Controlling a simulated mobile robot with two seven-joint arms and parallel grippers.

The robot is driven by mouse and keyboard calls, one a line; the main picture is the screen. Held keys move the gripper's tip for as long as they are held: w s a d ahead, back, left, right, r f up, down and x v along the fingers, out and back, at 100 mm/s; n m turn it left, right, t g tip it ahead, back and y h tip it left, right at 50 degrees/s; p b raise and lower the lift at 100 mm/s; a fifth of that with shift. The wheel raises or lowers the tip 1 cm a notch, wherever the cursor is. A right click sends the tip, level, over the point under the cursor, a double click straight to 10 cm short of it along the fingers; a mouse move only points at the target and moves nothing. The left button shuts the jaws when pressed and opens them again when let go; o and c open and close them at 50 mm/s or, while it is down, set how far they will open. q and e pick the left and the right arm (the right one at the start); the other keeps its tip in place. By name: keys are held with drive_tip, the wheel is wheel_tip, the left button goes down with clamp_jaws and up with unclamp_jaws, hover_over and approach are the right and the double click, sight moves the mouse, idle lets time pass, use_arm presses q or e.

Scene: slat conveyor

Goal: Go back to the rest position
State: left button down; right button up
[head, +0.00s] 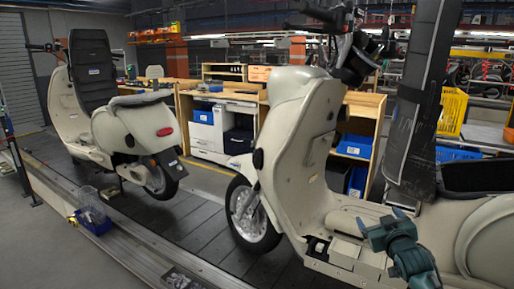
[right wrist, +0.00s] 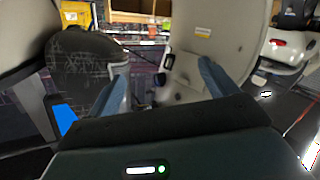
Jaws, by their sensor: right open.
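My right gripper (head: 381,221) is low at the right of the head view, over the footboard area of the near cream scooter (head: 300,130). Its jaws are open and nothing shows between them. In the right wrist view the two blue-grey fingers (right wrist: 163,88) stand well apart, with the scooter's cream body (right wrist: 205,45) beyond them. I cannot tell whether the gripper touches the scooter. My left gripper is not in view.
A tall dark panel (head: 415,95) rises close behind my right gripper, beside a dark open compartment (head: 478,176). A second cream scooter (head: 120,125) stands farther left on the slat conveyor (head: 195,222). Workbenches line the back.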

drive_tip(key=s+a+f+n+g+y, duration=0.1)
drive_tip(key=s+a+f+g, duration=0.1)
drive_tip(key=s+a+f, duration=0.55)
drive_tip(key=s+a+f+g+y, duration=0.15)
drive_tip(key=s+a+f, duration=0.25)
drive_tip(key=s+f, duration=0.6)
drive_tip(key=s+a+f, duration=0.1)
drive_tip(key=s+a, duration=0.1)
drive_tip(key=s, duration=0.4)
drive_tip(key=s+a+f+g+y, duration=0.1)
drive_tip(key=s+a, duration=0.2)
drive_tip(key=s, duration=0.4)
drive_tip(key=s+a+f+m+g+y, duration=0.1)
drive_tip(key=s+a+f, duration=0.1)
drive_tip(key=s, duration=0.5)
drive_tip(key=shift+a, duration=0.25)
drive_tip(key=shift+f+g, duration=0.1)
drive_tip(key=shift+g, duration=0.15)
